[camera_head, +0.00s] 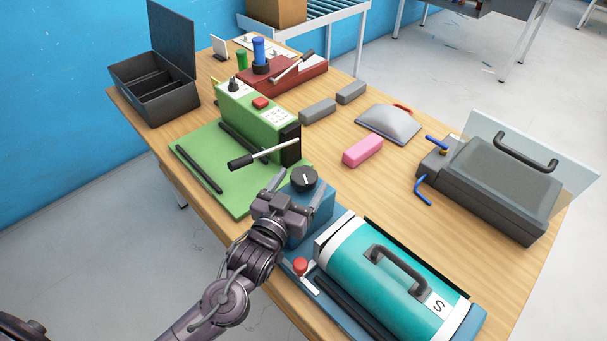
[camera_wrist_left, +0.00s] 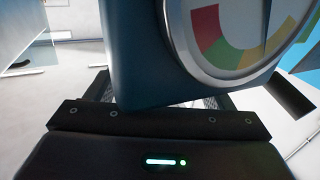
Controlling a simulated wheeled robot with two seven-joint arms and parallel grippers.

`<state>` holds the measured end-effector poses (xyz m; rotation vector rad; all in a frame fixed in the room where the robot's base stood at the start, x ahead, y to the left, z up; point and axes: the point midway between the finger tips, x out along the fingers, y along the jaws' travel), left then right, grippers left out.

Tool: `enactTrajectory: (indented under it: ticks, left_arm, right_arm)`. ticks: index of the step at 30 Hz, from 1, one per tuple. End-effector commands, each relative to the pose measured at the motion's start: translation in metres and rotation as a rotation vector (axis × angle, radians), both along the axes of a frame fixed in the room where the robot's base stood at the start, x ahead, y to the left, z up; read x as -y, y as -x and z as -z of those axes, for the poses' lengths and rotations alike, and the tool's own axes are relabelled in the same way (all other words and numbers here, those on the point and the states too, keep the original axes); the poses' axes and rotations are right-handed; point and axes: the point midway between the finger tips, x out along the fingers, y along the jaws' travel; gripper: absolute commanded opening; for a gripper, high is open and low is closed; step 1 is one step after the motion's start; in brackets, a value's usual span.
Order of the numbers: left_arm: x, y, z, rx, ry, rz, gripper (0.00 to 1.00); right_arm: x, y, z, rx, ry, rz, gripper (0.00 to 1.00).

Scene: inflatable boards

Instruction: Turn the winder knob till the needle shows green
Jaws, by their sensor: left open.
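The winder knob (camera_head: 303,177) is black and round with a pale line, on top of a blue box (camera_head: 318,217). My left gripper (camera_head: 302,186) is open, with its fingers on either side of the box top near the knob. I cannot tell whether they touch anything. In the left wrist view, the blue box (camera_wrist_left: 135,50) rises between the fingers. A round gauge (camera_wrist_left: 240,38) on it shows red, orange, yellow and green sectors. My right gripper is not in view.
A teal roller with a handle (camera_head: 375,265) and a red knob (camera_head: 300,266) sit close at the right. A green machine (camera_head: 255,115) with a lever stands behind left.

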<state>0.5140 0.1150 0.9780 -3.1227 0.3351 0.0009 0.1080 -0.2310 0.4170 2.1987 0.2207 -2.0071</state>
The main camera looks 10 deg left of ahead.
Motion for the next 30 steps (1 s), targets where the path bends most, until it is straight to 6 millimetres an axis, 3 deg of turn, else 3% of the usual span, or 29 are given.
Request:
enactTrajectory:
  ticks: [6, 15, 25, 30]
  left_arm:
    - [0.005, -0.020, 0.000, 0.000, 0.000, 0.000, 0.75]
    - [0.005, -0.023, 0.000, 0.000, 0.001, 0.001, 0.75]
    - [0.005, -0.023, 0.000, 0.000, 0.001, 0.001, 0.33]
    - [0.005, -0.023, 0.000, 0.000, -0.001, 0.008, 0.30]
  right_arm:
    - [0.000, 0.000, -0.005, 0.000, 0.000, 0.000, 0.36]
    - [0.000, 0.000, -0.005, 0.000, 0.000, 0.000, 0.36]
    - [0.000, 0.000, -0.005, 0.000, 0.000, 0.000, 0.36]
    - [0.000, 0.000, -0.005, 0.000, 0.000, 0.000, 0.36]
